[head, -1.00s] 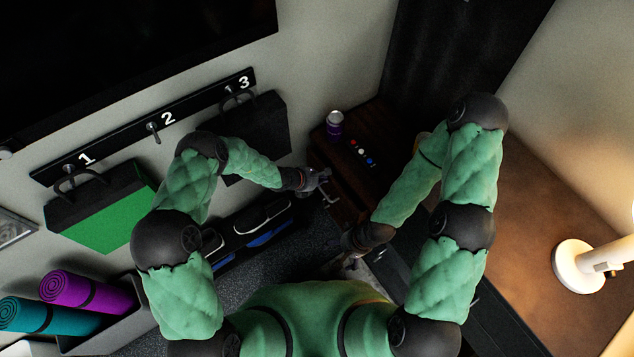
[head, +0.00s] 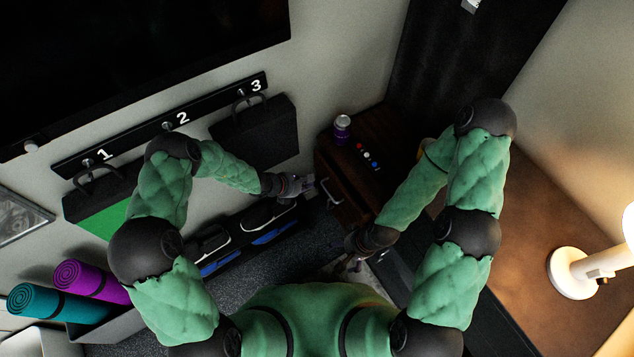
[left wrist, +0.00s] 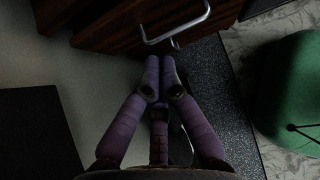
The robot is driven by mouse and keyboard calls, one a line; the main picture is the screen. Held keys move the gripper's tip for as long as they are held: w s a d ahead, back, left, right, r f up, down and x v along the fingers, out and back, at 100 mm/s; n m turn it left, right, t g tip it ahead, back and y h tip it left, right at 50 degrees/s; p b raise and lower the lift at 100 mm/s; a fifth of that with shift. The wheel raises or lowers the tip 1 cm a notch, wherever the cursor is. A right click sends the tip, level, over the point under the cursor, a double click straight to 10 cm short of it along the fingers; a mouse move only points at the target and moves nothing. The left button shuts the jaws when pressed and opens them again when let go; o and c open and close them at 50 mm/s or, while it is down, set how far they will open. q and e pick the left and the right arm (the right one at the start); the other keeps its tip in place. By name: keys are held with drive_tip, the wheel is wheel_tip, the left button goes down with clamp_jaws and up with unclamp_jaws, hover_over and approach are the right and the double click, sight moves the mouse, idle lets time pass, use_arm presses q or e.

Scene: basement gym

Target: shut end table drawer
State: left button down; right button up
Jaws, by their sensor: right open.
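The dark wooden end table (head: 385,185) stands in the corner against the wall. Its drawer front (left wrist: 110,22) with a silver bar handle (left wrist: 180,30) fills the top of the left wrist view. The handle also shows in the head view (head: 328,191). How far the drawer stands out is hard to tell. My left gripper (head: 306,184) is just left of the handle, apart from it. In the left wrist view its purple fingers (left wrist: 160,65) are together and empty, below the handle. My right gripper (head: 350,262) is open, low in front of the table, partly in shadow.
A purple can (head: 342,128) and several coloured buttons (head: 367,156) are on the table top. Black bags hang on the wall rack (head: 165,125) at left. A brown surface with a white lamp (head: 575,272) lies at right.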

use_arm(q)
drive_tip(key=s+r+p, duration=0.2)
drive_tip(key=s+p, duration=0.1)
drive_tip(key=s, duration=0.2)
drive_tip(key=shift+w+d+r+b+x, duration=0.1)
drive_tip(key=shift+d+r+b+x, duration=0.15)
drive_tip(key=shift+b+x, duration=1.3)
drive_tip(key=shift+w+d+r+b+x, duration=0.1)
drive_tip(key=shift+d+r+b+x, duration=0.25)
drive_tip(key=shift+x, duration=2.3)
drive_tip(key=shift+w+d+r+b+x, duration=0.15)
drive_tip(key=shift+b+x, duration=0.85)
drive_tip(key=shift+x, duration=1.1)
drive_tip(key=shift+s+r, duration=0.1)
drive_tip(key=shift+d, duration=0.15)
